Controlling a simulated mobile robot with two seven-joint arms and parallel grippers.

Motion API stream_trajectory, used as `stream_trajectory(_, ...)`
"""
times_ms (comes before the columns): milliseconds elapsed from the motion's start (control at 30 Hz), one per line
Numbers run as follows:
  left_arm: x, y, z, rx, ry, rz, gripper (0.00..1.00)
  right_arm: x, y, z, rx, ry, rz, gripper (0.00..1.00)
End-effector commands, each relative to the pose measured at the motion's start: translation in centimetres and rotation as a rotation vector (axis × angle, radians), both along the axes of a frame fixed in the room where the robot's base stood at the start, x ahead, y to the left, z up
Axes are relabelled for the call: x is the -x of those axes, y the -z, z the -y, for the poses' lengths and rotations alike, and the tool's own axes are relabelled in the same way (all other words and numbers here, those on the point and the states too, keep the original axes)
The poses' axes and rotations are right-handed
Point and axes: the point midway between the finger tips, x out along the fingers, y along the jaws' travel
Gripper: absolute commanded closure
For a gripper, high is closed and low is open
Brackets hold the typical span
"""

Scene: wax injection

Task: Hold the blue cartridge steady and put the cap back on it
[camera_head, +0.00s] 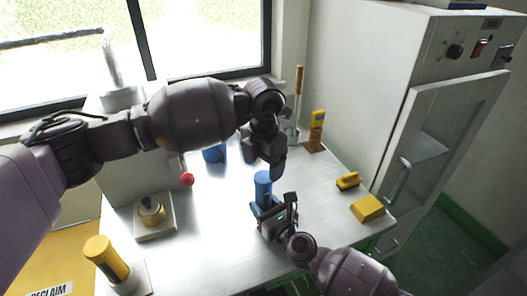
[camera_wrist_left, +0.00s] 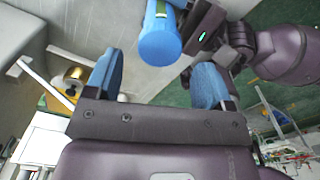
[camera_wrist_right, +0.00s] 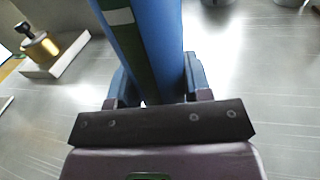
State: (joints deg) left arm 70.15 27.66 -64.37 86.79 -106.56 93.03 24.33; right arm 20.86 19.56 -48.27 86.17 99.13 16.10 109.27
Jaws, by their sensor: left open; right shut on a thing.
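The blue cartridge (camera_head: 263,183) stands upright in my right gripper (camera_head: 268,212), over the bench. In the right wrist view the cartridge (camera_wrist_right: 145,35), with a dark green band and a white patch, runs between the fingers of the right gripper (camera_wrist_right: 155,92). My left gripper (camera_head: 265,165) is just above the cartridge's top end. In the left wrist view the left gripper (camera_wrist_left: 158,85) is open and empty, and the cartridge's plain blue end (camera_wrist_left: 160,48) lies beyond its fingers. I cannot make out a separate cap or tell whether one sits on that end.
A blue object (camera_head: 214,154) is partly hidden behind my left arm, near a red ball (camera_head: 187,180). A brass pot (camera_head: 151,210) on a plate and a yellow cylinder (camera_head: 106,258) stand left. Yellow blocks (camera_head: 368,208) lie right, before a cabinet (camera_head: 440,130).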

Motion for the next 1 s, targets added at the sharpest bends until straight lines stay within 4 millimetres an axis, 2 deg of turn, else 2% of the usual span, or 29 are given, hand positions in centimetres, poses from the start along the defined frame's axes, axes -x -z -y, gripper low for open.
stream_trajectory(100, 0.0, 1.6, 0.0, 0.000, -0.001, -0.001, 0.25, 0.0, 0.0, 0.0, 0.000, 0.000, 0.000, 1.00)
stream_trajectory(300, 0.0, 3.2, 0.0, 0.000, 0.000, -0.001, 0.25, 0.0, 0.0, 0.0, 0.000, 0.000, 0.000, 1.00)
stream_trajectory(700, 0.0, 3.6, 0.0, 0.000, 0.001, 0.000, 0.26, 0.0, 0.0, 0.0, 0.000, 0.000, 0.000, 1.00)
stream_trajectory(1000, 0.0, 3.6, 0.0, 0.000, 0.000, 0.000, 0.72, 0.0, 0.0, 0.0, 0.000, 0.000, 0.000, 1.00)
